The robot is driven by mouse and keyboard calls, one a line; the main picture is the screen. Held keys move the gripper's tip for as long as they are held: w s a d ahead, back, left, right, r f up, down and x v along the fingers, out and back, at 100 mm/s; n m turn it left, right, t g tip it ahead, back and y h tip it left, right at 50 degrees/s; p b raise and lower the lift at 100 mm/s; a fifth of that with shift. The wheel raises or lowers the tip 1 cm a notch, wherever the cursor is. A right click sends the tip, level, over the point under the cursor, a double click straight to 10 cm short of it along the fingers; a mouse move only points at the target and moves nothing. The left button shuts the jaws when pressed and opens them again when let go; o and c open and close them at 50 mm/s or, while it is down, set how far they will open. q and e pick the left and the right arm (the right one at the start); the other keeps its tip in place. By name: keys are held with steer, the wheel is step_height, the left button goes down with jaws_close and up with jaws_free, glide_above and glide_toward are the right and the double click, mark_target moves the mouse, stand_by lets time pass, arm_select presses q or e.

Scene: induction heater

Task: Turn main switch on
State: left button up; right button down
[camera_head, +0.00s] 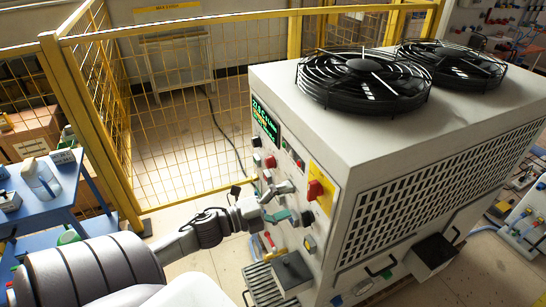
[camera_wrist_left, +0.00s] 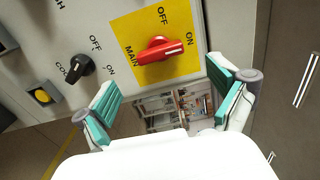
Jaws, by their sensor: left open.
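The main switch is a red rotary knob (camera_wrist_left: 161,49) on a yellow plate (camera_wrist_left: 126,24), labelled MAIN, OFF and ON, in the left wrist view. Its handle lies roughly sideways in that view, with its white-marked end toward ON. In the head view the red knob (camera_head: 315,189) is on the front panel of the white heater cabinet (camera_head: 330,140). My left gripper (camera_head: 283,204) is open, close to the panel, below and left of the knob. In the left wrist view its teal fingertips (camera_wrist_left: 168,92) stand apart, with the knob beyond them and nothing between them. My right gripper is not in view.
A black rotary switch (camera_wrist_left: 81,67) and a yellow button (camera_wrist_left: 42,96) sit left of the main switch. Two black fans (camera_head: 363,80) top the cabinet. A yellow mesh fence (camera_head: 180,105) stands behind, and a blue table (camera_head: 45,205) at the left.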

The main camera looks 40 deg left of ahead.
arm_select(q)
steer(key=shift+v, duration=2.25)
steer(key=s+a+f+n+g+y, duration=0.2)
steer(key=s+f+n+y, duration=0.15)
steer(key=f, duration=0.65)
steer(key=s+a+f+n+g+y, duration=0.15)
steer(key=f+n, duration=0.35)
steer(key=f, duration=0.6)
steer(key=s+a+f+n+g+y, duration=0.1)
steer(key=s+f+n+g+y, duration=0.3)
steer(key=f, duration=0.6)
steer(key=s+d+f+n+g+h, duration=0.1)
steer(key=s+d+f+n, duration=0.15)
steer(key=s+f, duration=0.35)
steer(key=s+d+f+n+g, duration=0.2)
steer(key=s+d+f, duration=0.2)
steer(key=f, duration=0.4)
steer(key=s+d+f+n+g, duration=0.1)
steer(key=s+d+f+g, duration=0.1)
steer(key=s+d+f, duration=0.2)
steer(key=s+d+f+n+g+h, duration=0.1)
steer(key=s+d+f+n+g, duration=0.1)
steer(key=s+d, duration=0.4)
steer(key=s+f+g, duration=0.1)
steer(key=s+f, duration=0.1)
steer(key=s, duration=0.3)
steer(key=shift+d+f, duration=0.35)
steer(key=shift+d, duration=0.05)
steer(key=shift+w, duration=0.1)
steer(key=shift+c, duration=0.2)
